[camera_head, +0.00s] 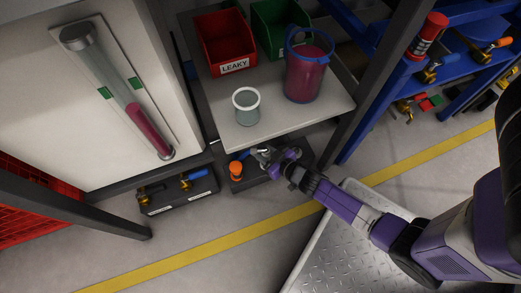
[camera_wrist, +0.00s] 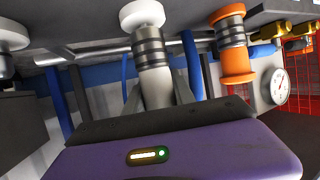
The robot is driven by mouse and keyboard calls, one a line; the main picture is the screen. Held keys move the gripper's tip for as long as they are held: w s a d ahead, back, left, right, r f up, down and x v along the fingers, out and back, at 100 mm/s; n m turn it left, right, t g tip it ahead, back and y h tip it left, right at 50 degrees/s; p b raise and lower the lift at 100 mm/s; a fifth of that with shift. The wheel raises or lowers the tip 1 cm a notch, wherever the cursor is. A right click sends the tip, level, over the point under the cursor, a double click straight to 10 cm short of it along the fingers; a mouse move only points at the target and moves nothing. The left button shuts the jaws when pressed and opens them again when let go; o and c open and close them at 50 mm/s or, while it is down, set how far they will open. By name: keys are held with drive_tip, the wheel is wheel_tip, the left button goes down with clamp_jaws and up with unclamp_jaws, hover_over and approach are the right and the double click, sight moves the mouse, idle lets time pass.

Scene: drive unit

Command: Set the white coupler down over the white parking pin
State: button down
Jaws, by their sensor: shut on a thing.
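The white coupler (camera_wrist: 157,86), a pale cylinder with dark ribbed rings and a white rounded end, stands between the fingers of my gripper (camera_wrist: 160,98) in the wrist view. My gripper is shut on it. In the head view my gripper (camera_head: 268,157) is low under the front edge of the grey table, beside the orange coupler (camera_head: 236,171); the white coupler is small and partly covered there. A white round piece (camera_wrist: 10,36) at the left edge of the wrist view may be the white parking pin, but I cannot tell for sure. It is apart from the held coupler.
The orange coupler also stands right of the white one in the wrist view (camera_wrist: 234,52). A round gauge (camera_wrist: 277,86) is farther right. The grey table (camera_head: 290,125) above holds a clear cup (camera_head: 246,107) and a pink-filled jug (camera_head: 305,75). A black box (camera_head: 178,192) stands left.

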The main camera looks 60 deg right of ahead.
drive_tip(key=shift+f, duration=0.3)
idle(0.5)
drive_tip(key=c, duration=1)
unclamp_jaws()
drive_tip(key=shift+o, duration=0.2)
drive_tip(key=shift+s, duration=0.1)
drive_tip(key=p+v, duration=0.3)
drive_tip(key=v, duration=0.4)
drive_tip(key=shift+s, duration=0.25)
drive_tip(key=shift+a+r, duration=0.1)
drive_tip(key=shift+r, duration=0.05)
